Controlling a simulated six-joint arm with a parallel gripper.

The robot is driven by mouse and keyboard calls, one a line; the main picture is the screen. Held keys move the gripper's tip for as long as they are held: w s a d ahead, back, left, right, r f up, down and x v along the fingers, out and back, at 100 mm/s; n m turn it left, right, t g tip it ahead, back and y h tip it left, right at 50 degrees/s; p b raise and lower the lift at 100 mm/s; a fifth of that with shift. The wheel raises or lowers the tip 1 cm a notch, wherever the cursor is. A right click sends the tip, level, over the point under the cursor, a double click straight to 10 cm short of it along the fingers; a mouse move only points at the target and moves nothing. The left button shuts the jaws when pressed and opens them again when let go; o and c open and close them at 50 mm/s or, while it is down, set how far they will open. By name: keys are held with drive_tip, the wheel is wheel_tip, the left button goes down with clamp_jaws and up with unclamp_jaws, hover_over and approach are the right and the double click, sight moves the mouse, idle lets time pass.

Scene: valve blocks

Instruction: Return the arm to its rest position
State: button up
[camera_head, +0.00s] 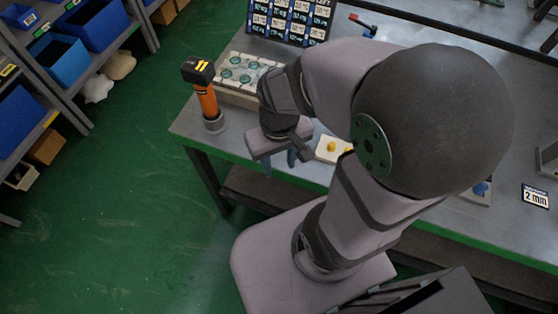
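My gripper (279,161) is at the end of my folded arm, near the front left edge of the grey workbench (230,143). It points downward, and two bluish fingers show below its body. A gap shows between the fingers, and nothing is seen in it. The fingertips are small and partly in front of the bench edge. My arm hides much of the middle of the bench.
An orange and black power tool (206,98) stands in a grey holder at the bench's left corner. A label board (290,18) stands behind. Shelves with blue bins (62,60) stand left; green floor lies between.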

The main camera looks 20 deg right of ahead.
wheel_tip(320, 180, up, 3)
drive_tip(key=p, duration=0.3)
idle(0.8)
